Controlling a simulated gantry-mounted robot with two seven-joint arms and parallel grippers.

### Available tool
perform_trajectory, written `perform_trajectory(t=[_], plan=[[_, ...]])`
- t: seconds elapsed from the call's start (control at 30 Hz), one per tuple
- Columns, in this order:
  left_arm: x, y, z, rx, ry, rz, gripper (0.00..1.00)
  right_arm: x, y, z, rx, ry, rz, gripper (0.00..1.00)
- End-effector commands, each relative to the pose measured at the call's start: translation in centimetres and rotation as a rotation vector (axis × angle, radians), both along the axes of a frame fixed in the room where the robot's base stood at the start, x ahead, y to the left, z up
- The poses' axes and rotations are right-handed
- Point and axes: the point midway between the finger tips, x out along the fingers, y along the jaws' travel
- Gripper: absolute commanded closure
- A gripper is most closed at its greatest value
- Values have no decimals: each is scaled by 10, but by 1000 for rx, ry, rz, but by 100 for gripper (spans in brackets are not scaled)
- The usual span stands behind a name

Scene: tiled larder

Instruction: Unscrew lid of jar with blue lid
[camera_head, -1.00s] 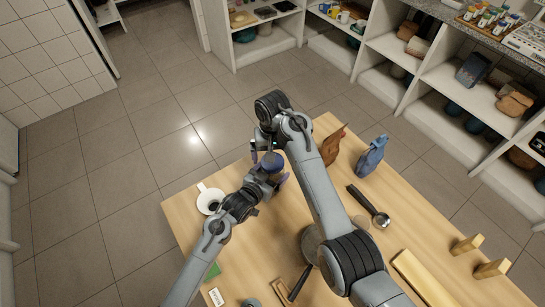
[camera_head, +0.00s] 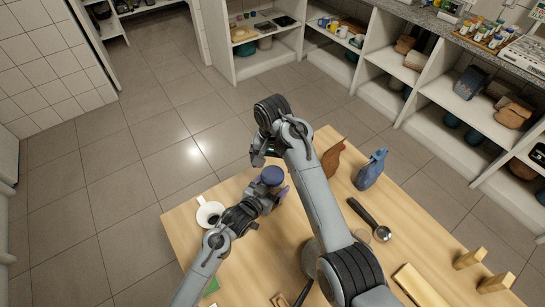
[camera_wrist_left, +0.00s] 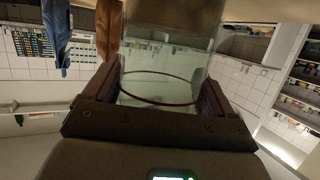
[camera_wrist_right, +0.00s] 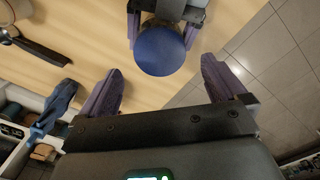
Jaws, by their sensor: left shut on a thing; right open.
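The jar's round blue lid (camera_head: 271,175) shows at the table's far left part in the head view. In the right wrist view the lid (camera_wrist_right: 159,51) is seen from above, with the jar body mostly hidden below it. My left gripper (camera_head: 275,190) is shut on the jar; in the left wrist view the clear jar (camera_wrist_left: 160,85) sits between its fingers. My right gripper (camera_wrist_right: 160,88) is open, its two purple fingers apart, with the lid ahead of it and not between the fingertips. In the head view the right gripper (camera_head: 264,156) is partly hidden by my arm.
A white cup (camera_head: 209,213) stands left of my left gripper.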

Motion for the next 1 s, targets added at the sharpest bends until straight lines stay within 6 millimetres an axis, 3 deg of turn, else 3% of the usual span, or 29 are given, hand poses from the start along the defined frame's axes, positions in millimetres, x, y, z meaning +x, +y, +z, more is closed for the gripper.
perform_trajectory(t=[0.33, 0.77, 1.0], plan=[[0, 0, -1, 1, 2, 0, 100, 0, -1, -41, -2, 1, 0, 2], [0, 0, -1, 1, 1, 0, 100, 0, 0, -50, 0, 0, 1, 2], [0, 0, -1, 1, 1, 0, 100, 0, 0, -50, 0, 0, 1, 36]])
